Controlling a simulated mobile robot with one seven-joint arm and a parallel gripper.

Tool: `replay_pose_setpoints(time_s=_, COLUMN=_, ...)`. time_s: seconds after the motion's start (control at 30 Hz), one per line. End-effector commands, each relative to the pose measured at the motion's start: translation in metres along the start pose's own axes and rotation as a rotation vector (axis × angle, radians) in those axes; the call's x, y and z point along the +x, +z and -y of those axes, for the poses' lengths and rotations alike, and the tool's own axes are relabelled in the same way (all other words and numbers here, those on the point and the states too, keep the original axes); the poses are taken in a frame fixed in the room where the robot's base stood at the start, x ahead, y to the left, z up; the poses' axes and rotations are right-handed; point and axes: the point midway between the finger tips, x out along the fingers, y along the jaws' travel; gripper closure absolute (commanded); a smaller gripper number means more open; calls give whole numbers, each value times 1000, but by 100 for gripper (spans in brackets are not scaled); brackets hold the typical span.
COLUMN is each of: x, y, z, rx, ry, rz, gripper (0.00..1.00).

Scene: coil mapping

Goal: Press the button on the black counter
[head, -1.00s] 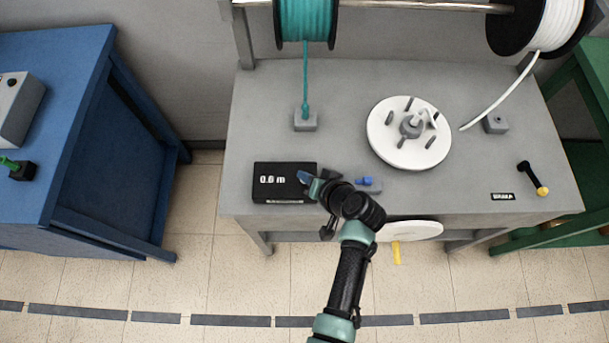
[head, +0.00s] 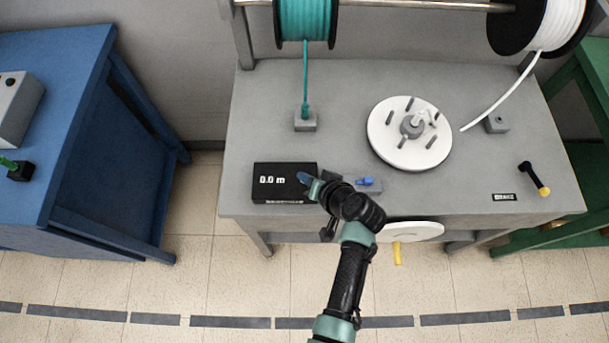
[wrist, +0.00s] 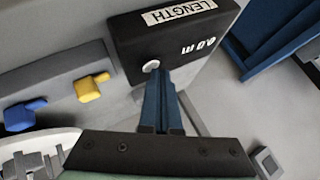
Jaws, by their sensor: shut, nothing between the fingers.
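The black counter (head: 270,190) is a box on the front left of the grey table, and its display reads "0.0 m". In the wrist view the counter (wrist: 190,60) shows a white "LENGTH" label and a round pale button (wrist: 151,66). My gripper (head: 302,178) is at the counter's right end in the head view. In the wrist view the blue fingers of my gripper (wrist: 158,78) are shut and empty, with their tips at the button. I cannot tell whether they touch it. In the head view the gripper hides the button.
A blue lever (head: 366,181) stands just right of my gripper. A white disc with pegs (head: 400,150) sits on the grey table (head: 340,90). A teal spool (head: 305,20) hangs behind, its strand running into a small block (head: 305,122). A black-and-yellow handle (head: 535,180) is at the right.

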Motion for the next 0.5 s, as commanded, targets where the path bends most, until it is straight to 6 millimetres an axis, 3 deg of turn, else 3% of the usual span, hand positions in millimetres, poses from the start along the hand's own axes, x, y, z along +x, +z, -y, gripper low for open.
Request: replay_pose_setpoints(time_s=0.5, x=-10, y=-7, z=8, rx=0, ry=0, rz=2, gripper=100)
